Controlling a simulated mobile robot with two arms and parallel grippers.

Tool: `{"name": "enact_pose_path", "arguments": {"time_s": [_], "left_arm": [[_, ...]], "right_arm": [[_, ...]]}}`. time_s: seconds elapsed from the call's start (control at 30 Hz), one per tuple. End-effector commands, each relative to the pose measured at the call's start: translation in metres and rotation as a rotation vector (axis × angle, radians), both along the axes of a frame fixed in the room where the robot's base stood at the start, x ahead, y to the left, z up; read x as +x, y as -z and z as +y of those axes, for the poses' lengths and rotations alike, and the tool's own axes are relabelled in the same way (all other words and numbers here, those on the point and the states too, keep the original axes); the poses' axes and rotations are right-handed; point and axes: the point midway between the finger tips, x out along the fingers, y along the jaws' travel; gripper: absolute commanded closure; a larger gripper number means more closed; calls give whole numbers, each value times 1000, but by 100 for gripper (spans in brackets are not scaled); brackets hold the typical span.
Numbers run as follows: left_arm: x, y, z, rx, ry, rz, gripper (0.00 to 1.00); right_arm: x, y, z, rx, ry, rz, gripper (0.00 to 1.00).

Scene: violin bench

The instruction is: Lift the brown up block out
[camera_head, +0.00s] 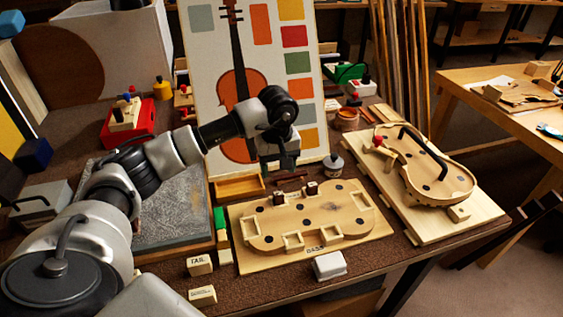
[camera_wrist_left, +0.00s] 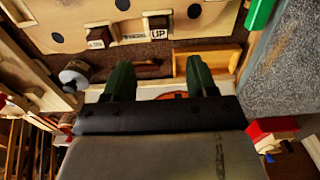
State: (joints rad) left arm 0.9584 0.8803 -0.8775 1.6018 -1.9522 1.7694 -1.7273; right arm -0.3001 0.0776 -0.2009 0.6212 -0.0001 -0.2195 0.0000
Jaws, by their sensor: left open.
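The brown up block (camera_head: 279,199) sits in a slot at the far edge of the pale violin-shaped form (camera_head: 318,215). In the left wrist view the brown block (camera_wrist_left: 158,27) shows the letters UP near the top. A second brown block (camera_head: 312,188) sits beside it and also shows in the wrist view (camera_wrist_left: 95,37). My left gripper (camera_head: 282,163) is above and behind the up block, apart from it. Its two dark green fingers (camera_wrist_left: 160,78) are spread with nothing between them. My right gripper is not in view.
A shallow wooden tray (camera_head: 238,187) lies left of the blocks. A small bottle (camera_head: 333,163) stands to their right. A colour chart with a violin (camera_head: 255,80) stands close behind. A violin body (camera_head: 430,175) on a board lies at right. Loose labelled blocks (camera_head: 199,265) lie at front.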

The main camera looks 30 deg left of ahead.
Motion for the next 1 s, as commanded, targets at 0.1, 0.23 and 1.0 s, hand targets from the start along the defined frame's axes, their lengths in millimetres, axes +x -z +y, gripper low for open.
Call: {"name": "enact_pose_path", "arguments": {"time_s": [0.1,0.23,1.0], "left_arm": [[-1,20,-1,-3,2,5,43],[-1,44,-2,-5,0,4,43],[0,100,-2,-7,1,-1,46]], "right_arm": [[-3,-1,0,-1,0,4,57],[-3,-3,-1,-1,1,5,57],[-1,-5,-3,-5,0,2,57]]}}
